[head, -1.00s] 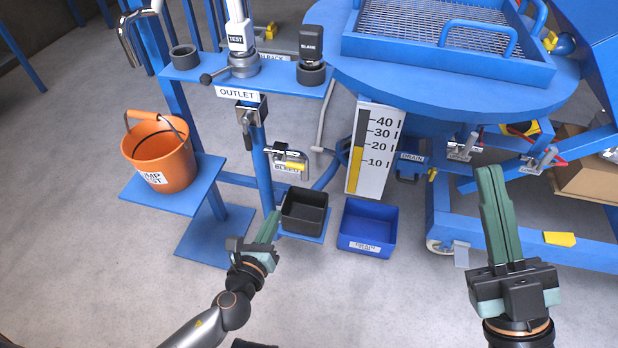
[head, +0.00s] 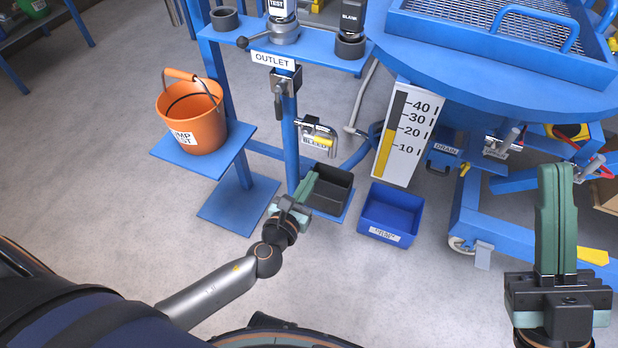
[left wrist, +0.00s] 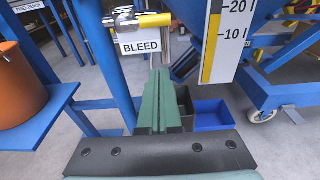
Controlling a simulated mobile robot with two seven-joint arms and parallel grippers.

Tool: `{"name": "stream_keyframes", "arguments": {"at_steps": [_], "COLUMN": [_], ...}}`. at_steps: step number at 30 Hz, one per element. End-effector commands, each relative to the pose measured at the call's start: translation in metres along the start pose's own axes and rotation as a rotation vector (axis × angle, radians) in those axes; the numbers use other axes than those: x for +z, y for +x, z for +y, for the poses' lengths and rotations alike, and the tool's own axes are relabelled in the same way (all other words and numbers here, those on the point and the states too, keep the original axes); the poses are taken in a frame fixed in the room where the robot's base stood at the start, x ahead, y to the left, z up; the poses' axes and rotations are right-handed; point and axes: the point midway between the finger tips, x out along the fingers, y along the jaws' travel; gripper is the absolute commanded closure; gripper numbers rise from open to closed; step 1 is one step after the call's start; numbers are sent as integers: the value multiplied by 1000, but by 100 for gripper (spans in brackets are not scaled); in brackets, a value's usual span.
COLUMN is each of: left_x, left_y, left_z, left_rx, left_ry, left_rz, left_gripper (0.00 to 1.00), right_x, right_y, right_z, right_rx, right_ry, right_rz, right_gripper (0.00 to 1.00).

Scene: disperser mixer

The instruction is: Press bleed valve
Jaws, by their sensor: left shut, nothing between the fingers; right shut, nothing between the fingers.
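The bleed valve (head: 318,130) is a small metal fitting with a yellow part, above a white BLEED label (head: 315,142). It is mounted beside the blue outlet post. In the left wrist view the bleed valve (left wrist: 142,20) is ahead of and above the fingers, with its label (left wrist: 141,46) below it. My left gripper (head: 312,176) is shut and empty, below the valve and apart from it in the head view. In the left wrist view its green fingers (left wrist: 158,75) point toward the label. My right gripper (head: 555,168) is shut and empty at the right.
A black bin (head: 332,192) and a blue bin (head: 392,212) stand below the valve. An orange bucket (head: 192,125) sits on a blue shelf at the left. A level gauge (head: 402,135) stands right of the valve. Open floor lies in front.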

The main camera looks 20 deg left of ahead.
Motion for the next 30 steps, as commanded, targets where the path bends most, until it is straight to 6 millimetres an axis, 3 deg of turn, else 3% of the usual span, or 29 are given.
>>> {"name": "stream_keyframes", "arguments": {"at_steps": [11, 12, 18, 30], "left_x": [0, 15, 34, 38], "left_y": [77, 69, 61, 59], "left_z": [0, 0, 0, 0], "left_rx": [2, 0, 0, 0], "left_ry": [-1, 0, 0, 0], "left_rz": [-3, -2, -1, 0], "left_gripper": [100, 100, 100, 100], "right_x": [12, 5, -6, -6], "right_y": [-12, -3, 5, 5], "right_z": [-6, -3, 1, 3], "right_rx": [0, -3, -8, 1], "right_ry": [21, 20, -3, -12], "right_rz": [-5, -8, 7, 7], "right_gripper": [100, 100, 100, 100]}}
